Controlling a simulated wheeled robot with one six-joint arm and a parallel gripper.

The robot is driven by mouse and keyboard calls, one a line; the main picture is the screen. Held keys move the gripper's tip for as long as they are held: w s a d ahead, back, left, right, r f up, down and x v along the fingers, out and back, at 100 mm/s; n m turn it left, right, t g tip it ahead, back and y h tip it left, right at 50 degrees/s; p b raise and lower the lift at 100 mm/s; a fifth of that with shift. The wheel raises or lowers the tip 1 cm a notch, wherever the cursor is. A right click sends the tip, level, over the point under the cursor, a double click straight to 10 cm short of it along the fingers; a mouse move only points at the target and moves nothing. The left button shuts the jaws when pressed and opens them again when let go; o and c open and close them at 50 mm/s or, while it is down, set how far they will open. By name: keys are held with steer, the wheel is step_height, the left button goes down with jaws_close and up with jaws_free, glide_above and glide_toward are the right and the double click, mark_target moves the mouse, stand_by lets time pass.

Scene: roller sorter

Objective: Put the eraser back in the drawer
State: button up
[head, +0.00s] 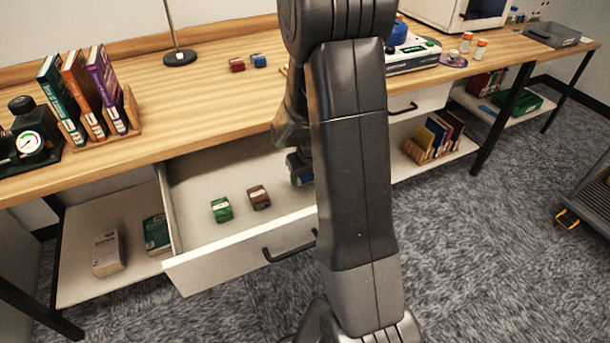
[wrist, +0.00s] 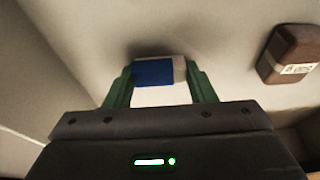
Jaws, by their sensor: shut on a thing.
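The drawer (head: 205,262) is pulled open under the wooden desk. My gripper (wrist: 160,78) is shut on the eraser (wrist: 153,73), which has a blue sleeve and a white end, between its green fingers. In the head view my gripper (head: 300,168) is down inside the right part of the drawer, mostly hidden by my arm, and the eraser cannot be made out there. A dark shadow lies close by the eraser on the drawer floor; I cannot tell if it touches.
A green block (head: 221,209) and a brown block (head: 258,197) lie in the drawer; the brown block also shows in the wrist view (wrist: 292,55). The drawer's left floor is bare. A red block (head: 237,65) and a blue block (head: 259,61) sit on the desk (head: 180,110).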

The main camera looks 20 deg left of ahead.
steer(key=shift+f, duration=0.2)
steer(key=o, duration=0.9)
steer(key=shift+r, duration=0.1)
steer(key=shift+o, duration=0.2)
steer(key=shift+r, duration=0.5)
steer(key=p+v, duration=0.1)
steer(key=v, duration=1)
steer(key=shift+d, duration=0.15)
steer(key=shift+s+r, duration=0.1)
steer(key=shift+r, duration=0.05)
steer(key=shift+c, duration=0.2)
